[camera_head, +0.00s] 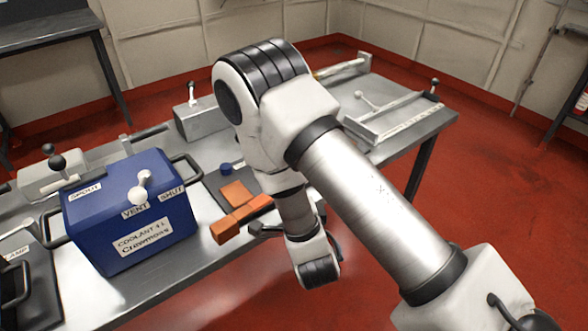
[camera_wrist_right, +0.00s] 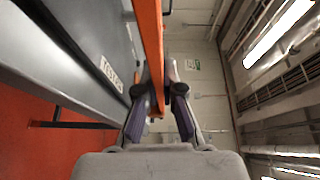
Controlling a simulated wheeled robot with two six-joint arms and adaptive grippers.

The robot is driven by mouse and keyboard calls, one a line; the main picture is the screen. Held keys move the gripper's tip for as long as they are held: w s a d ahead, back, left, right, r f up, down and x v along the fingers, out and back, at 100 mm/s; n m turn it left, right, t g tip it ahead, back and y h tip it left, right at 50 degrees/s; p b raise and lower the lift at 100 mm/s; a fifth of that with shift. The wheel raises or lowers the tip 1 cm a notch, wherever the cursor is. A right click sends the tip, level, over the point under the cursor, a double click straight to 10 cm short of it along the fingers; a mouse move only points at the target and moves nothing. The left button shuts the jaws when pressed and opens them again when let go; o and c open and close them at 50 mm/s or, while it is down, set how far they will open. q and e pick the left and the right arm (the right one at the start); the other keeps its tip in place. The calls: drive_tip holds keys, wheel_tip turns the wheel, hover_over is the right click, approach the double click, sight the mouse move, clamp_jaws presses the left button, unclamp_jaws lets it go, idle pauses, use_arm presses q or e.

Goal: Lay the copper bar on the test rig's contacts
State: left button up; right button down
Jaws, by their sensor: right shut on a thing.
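The copper bar (camera_head: 240,219) is a long orange bar held just above or at the near edge of the bench, slanting up to the right. My right gripper (camera_head: 264,226) is shut on it near its right end, partly hidden by my own wrist. In the right wrist view the bar (camera_wrist_right: 151,38) runs up from between the two fingers of my right gripper (camera_wrist_right: 162,98). Whether the bar touches anything is unclear. I cannot pick out the test rig's contacts for sure; my right arm covers part of the bench. My left gripper is not in view.
A blue coolant box (camera_head: 125,215) with handles stands left of the bar. A flat orange piece (camera_head: 236,193) and a small blue cap (camera_head: 225,168) lie behind the bar. A grey box with a lever (camera_head: 195,120) stands at the back. A grey fixture (camera_head: 395,122) is at the right.

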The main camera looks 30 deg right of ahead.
drive_tip(key=d+m+h+b, duration=0.1)
drive_tip(key=d+b, duration=0.1)
drive_tip(key=b, duration=0.1)
drive_tip(key=shift+w+d, duration=0.15)
drive_tip(key=shift+d, duration=0.05)
drive_tip(key=x, duration=0.4)
drive_tip(key=p+x, duration=0.1)
drive_tip(key=x, duration=0.3)
drive_tip(key=d+p+x, duration=0.1)
drive_tip(key=x, duration=0.4)
drive_tip(key=shift+f, duration=0.25)
drive_tip(key=shift+w+d+f+p, duration=0.1)
drive_tip(key=shift+w+f+p, duration=0.1)
drive_tip(key=shift+f, duration=0.75)
drive_tip(key=shift+w+d+f+p, duration=0.1)
drive_tip(key=shift+w+f+p, duration=0.05)
drive_tip(key=shift+f, duration=0.8)
drive_tip(key=shift+s+f, duration=0.1)
drive_tip(key=c, duration=1.3)
unclamp_jaws()
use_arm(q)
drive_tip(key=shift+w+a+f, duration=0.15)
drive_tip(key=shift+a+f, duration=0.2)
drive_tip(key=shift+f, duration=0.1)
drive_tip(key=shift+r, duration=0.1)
